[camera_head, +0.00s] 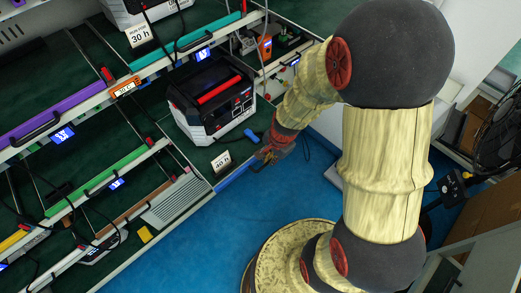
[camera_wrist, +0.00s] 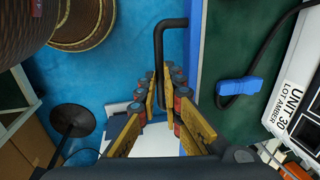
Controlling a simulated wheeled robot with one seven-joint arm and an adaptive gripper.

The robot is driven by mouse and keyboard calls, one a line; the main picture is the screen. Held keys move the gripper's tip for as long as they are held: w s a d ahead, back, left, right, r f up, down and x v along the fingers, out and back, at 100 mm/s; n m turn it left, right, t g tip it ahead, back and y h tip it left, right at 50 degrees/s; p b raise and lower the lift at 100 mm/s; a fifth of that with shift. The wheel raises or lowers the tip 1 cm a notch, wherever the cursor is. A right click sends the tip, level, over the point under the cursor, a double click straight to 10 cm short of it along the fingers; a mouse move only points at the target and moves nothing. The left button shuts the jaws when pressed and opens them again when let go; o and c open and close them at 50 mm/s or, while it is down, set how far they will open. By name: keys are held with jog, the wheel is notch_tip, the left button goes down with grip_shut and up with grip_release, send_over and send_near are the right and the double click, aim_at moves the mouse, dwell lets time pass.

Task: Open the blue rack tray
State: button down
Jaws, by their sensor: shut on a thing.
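The blue rack tray shows in the head view as a narrow blue front edge (camera_head: 232,178) on the lower right part of the rack. In the wrist view its blue front (camera_wrist: 195,45) runs up the picture beside a dark green surface. A black bar handle (camera_wrist: 159,45) stands out from that front. My gripper (camera_wrist: 163,88) is shut on this handle, with a finger on each side of it. In the head view my gripper (camera_head: 268,155) is at the right end of the blue edge, and its fingers are hard to make out.
A black and white unit with a red handle (camera_head: 212,95) stands on the green shelf behind a "40 h" card (camera_head: 221,162). A blue plug on a black cable (camera_wrist: 240,86) lies near the handle. Purple (camera_head: 65,110) and green (camera_head: 95,182) tray fronts are left. Blue floor (camera_head: 190,240) is clear in front.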

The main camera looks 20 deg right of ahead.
jog(key=s, duration=0.1)
jog(key=s+d, duration=0.1)
jog(key=s, duration=0.1)
jog(key=shift+s, duration=0.2)
jog(key=shift+f, duration=0.1)
jog(key=c, duration=2.1)
grip_release()
jog(key=shift+s+d, duration=0.1)
jog(key=shift+s, duration=0.05)
jog(key=shift+o, duration=0.9)
notch_tip(320, 180, up, 12)
jog(key=s, duration=0.2)
jog(key=shift+d, duration=0.35)
